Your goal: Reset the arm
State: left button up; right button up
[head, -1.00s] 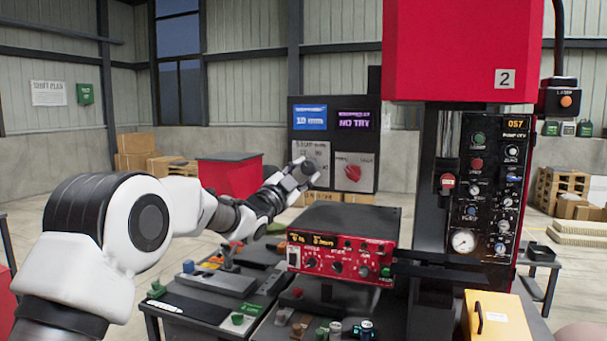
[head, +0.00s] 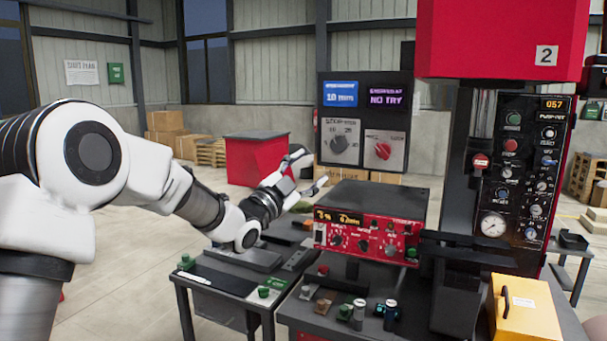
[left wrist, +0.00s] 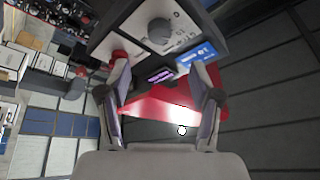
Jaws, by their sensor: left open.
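My left arm comes in from the left in the head view. Its left gripper (head: 312,172) is open and empty, held in the air in front of the red cabinet and to the left of the red control box. In the left wrist view the two fingers of the left gripper (left wrist: 165,95) stand apart with nothing between them. Beyond them are the dark panel with a grey knob (left wrist: 160,31) and a red knob, its blue display, and a red surface. My right gripper is not in view.
The knob panel (head: 363,153) stands behind the gripper. The red control box (head: 365,232) sits on the bench to its right. A red press (head: 500,40) with a control column stands further right. A yellow box (head: 527,311) is at the front right. A side table (head: 225,281) holds small parts.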

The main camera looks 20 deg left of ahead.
pick_arm(q)
jog(key=shift+v, duration=0.8)
jog(key=shift+f, duration=0.15)
